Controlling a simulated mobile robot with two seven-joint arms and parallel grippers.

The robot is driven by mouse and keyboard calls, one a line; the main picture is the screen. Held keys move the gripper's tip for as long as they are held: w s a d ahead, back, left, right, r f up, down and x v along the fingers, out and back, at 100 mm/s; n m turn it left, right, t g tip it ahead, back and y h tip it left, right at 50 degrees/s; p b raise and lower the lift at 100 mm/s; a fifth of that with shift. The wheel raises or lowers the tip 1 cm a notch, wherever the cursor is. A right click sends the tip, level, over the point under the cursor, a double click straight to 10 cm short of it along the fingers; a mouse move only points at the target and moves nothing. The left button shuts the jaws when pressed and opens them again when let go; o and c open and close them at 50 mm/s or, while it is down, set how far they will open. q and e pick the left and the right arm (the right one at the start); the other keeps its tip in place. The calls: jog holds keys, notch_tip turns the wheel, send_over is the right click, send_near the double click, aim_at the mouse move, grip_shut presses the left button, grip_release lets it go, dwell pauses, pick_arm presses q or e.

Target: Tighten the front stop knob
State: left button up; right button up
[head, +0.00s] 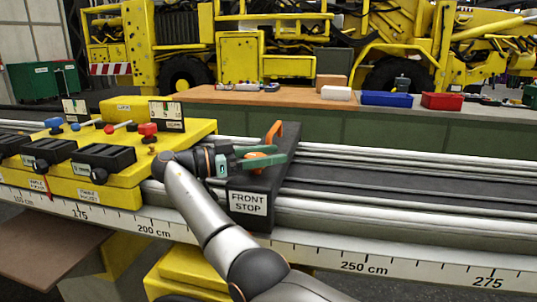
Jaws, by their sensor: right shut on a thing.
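The front stop (285,165) is a black block across the rails, with a white "FRONT STOP" label (248,203) on its near face. An orange piece (274,131) stands up on top of the block towards its far end. My right gripper (268,158) reaches in over the block from the left, its green fingers pointing right. It is shut on the orange knob (256,155), which shows between the fingers and is partly hidden by them. My left gripper is out of view.
A yellow carriage (190,135) with black-handled clamps and small knobs sits left of the stop. Rails (400,185) run clear to the right above a centimetre scale (400,268). Behind is a bench (300,97) with blue (385,98) and red (441,101) bins.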

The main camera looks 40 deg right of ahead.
dwell(0.4)
jog(key=o, duration=1.4)
